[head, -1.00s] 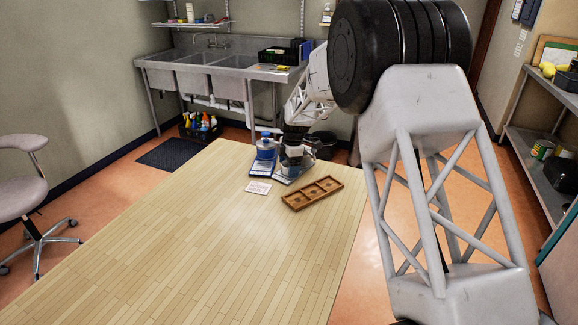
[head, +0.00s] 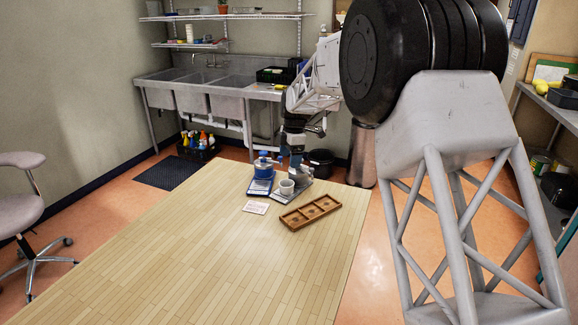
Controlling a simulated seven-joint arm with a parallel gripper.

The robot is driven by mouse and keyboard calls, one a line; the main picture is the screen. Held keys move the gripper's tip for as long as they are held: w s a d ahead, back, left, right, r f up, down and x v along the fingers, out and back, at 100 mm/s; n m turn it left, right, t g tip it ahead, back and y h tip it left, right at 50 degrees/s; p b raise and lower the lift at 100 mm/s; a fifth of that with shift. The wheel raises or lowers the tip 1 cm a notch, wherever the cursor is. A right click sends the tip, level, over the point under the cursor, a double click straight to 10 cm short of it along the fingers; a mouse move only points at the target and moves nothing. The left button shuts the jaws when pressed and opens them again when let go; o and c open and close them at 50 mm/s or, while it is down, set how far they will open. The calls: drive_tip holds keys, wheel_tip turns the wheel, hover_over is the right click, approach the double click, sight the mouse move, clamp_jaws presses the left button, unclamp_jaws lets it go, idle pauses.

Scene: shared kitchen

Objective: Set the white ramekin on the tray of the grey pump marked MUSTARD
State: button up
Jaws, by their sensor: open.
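The white ramekin (head: 287,187) stands upright, apparently on the tray (head: 280,197) at the foot of the right-hand pump. That pump, which looks grey (head: 297,168), stands just behind the ramekin and is partly hidden by it and by my gripper. Any MUSTARD marking is too small to read. My gripper (head: 297,149) is open and empty, above and behind the ramekin and apart from it. Its fingertips are hard to make out against the pump.
A blue pump (head: 263,168) with its own tray (head: 260,188) stands close on the left. A white card (head: 255,207) and a wooden three-compartment box (head: 310,212) lie in front on the table (head: 200,260). The near and left table is clear.

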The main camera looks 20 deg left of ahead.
drive_tip(key=shift+r, duration=0.4)
drive_tip(key=shift+d, duration=0.1)
idle(0.6)
drive_tip(key=s+d+r+m+t, duration=0.1)
drive_tip(key=s+d+r+m, duration=0.4)
drive_tip(key=d, duration=0.6)
drive_tip(key=s+d+r+m, duration=0.45)
drive_tip(key=s+d, duration=0.25)
drive_tip(key=d, duration=0.4)
drive_tip(key=s+d+r+m+t, duration=0.1)
drive_tip(key=s+d+r+m, duration=0.3)
drive_tip(key=d, duration=0.8)
drive_tip(key=s+d+f+m, duration=0.2)
drive_tip(key=s+d+m, duration=0.2)
drive_tip(key=s, duration=0.7)
drive_tip(key=s+d+f+m+t, duration=0.1)
drive_tip(key=s+d+f+m, duration=0.1)
drive_tip(key=s+d+m, duration=0.3)
drive_tip(key=s+d+f+m+h, duration=0.1)
drive_tip(key=s+d+m, duration=0.3)
drive_tip(key=s+d, duration=0.7)
drive_tip(key=s+f, duration=0.1)
drive_tip(key=s, duration=0.6)
drive_tip(key=shift+s+d+m+t, duration=0.2)
drive_tip(key=shift+m+t, duration=0.1)
drive_tip(key=shift+m, duration=0.05)
